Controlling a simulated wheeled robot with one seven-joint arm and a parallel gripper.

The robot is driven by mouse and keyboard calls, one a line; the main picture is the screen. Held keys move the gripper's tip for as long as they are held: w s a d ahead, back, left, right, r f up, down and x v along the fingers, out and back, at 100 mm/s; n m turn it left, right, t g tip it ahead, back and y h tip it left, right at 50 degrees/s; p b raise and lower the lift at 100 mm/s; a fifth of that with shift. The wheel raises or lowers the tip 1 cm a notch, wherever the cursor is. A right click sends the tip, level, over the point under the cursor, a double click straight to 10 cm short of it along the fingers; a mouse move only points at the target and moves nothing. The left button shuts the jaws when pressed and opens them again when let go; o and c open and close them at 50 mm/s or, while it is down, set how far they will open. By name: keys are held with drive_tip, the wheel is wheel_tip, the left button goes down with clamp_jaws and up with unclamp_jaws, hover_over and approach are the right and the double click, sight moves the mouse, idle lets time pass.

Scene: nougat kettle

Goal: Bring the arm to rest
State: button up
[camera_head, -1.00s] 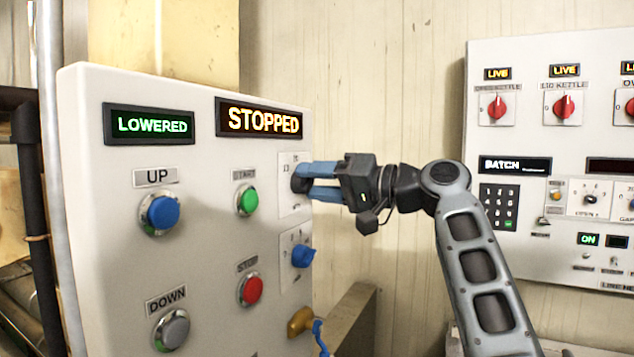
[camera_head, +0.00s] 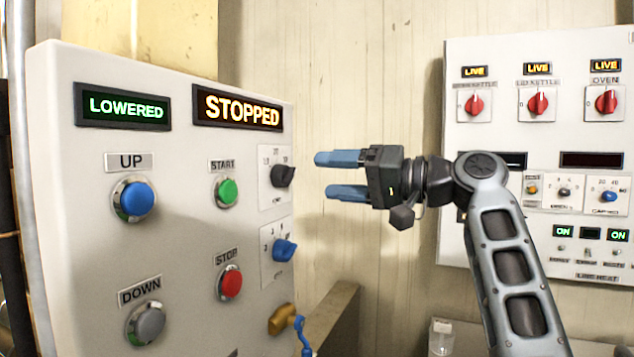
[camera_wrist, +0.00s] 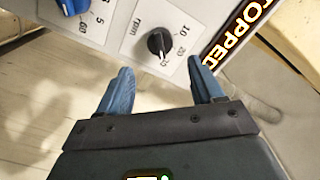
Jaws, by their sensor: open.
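My gripper (camera_head: 325,175) is open and empty, with two blue fingers pointing left in the head view. It hangs in free air to the right of the white control panel (camera_head: 180,300). The black rpm knob (camera_head: 283,176) on that panel lies left of the fingertips, with a gap between. In the wrist view the open fingers (camera_wrist: 162,85) show below the black knob (camera_wrist: 160,42), apart from it. My grey arm reaches up from the lower right in the head view.
The panel displays read LOWERED (camera_head: 125,106) and STOPPED (camera_head: 238,109). A blue knob (camera_head: 285,250) and a brass valve (camera_head: 283,318) stick out below the rpm knob. A second panel (camera_head: 480,130) with red switches (camera_head: 538,103) stands behind my arm at the right.

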drive_tip(key=shift+s+d, duration=0.1)
drive_tip(key=shift+d, duration=0.2)
drive_tip(key=s+d+f+m+t+h, duration=0.2)
drive_tip(key=d+f, duration=0.1)
drive_tip(key=f, duration=0.8)
drive_tip(key=s+d+f+m+t+h, duration=0.2)
drive_tip(key=s+d+f+m+h, duration=0.1)
drive_tip(key=f, duration=0.8)
drive_tip(key=s+d+f+m+t+h, duration=0.2)
drive_tip(key=d+f, duration=0.1)
drive_tip(key=f, duration=0.8)
drive_tip(key=s+d+f+t+h, duration=0.1)
drive_tip(key=s+d+f+h, duration=0.25)
drive_tip(key=s+f, duration=0.5)
drive_tip(key=s+d+f+h, duration=0.2)
drive_tip(key=s+d+f, duration=0.1)
drive_tip(key=s, duration=0.7)
drive_tip(key=s+d+f+h, duration=0.3)
drive_tip(key=s, duration=0.7)
drive_tip(key=s+d+r+n, duration=0.1)
drive_tip(key=s+r, duration=0.4)
drive_tip(key=s, duration=0.5)
drive_tip(key=s+d+r+n+t+h, duration=0.1)
drive_tip(key=s+r+n, duration=0.1)
drive_tip(key=s+r, duration=0.4)
drive_tip(key=s, duration=0.4)
drive_tip(key=shift+s+d+t, duration=0.2)
drive_tip(key=shift+d+t, duration=0.05)
drive_tip(key=shift+t, duration=0.05)
